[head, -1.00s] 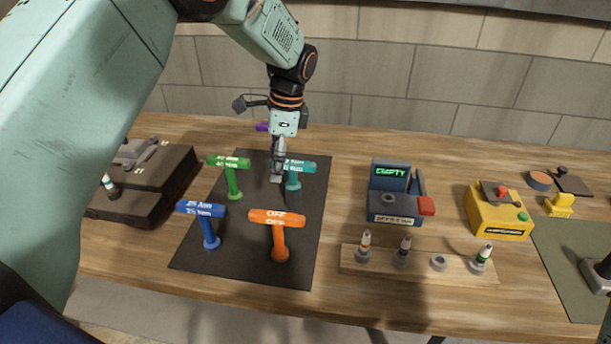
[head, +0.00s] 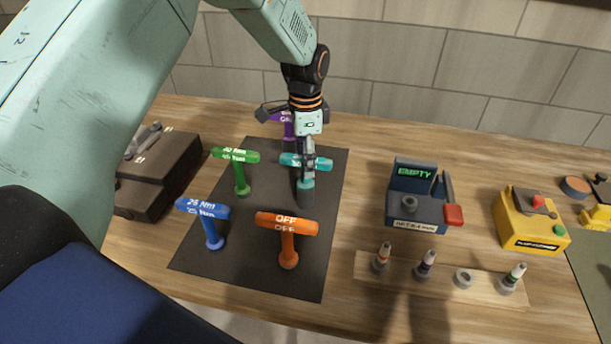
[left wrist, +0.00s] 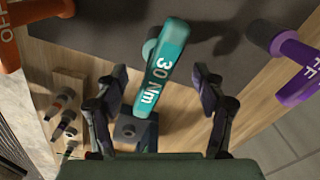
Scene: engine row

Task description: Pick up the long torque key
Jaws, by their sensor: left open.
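Several T-handled keys stand on a dark mat (head: 225,262): a green key (head: 236,156), a blue key (head: 203,208) marked 25 Nm, an orange key (head: 287,224) marked OFF, a purple key (head: 288,128) and a teal key (head: 320,162). I cannot tell which is the long one. My left gripper (head: 307,165) points down at the teal key and partly hides it. In the left wrist view, the teal handle (left wrist: 163,68), marked 30 Nm, lies between the open fingers of my left gripper (left wrist: 159,82), with gaps on both sides. My right gripper is not in view.
A grey-blue box (head: 415,210) with an EMPTY screen stands right of the mat, and a yellow box (head: 530,228) beyond it. A wooden strip (head: 442,282) holds several small pegs in front. A dark case (head: 165,165) lies left of the mat.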

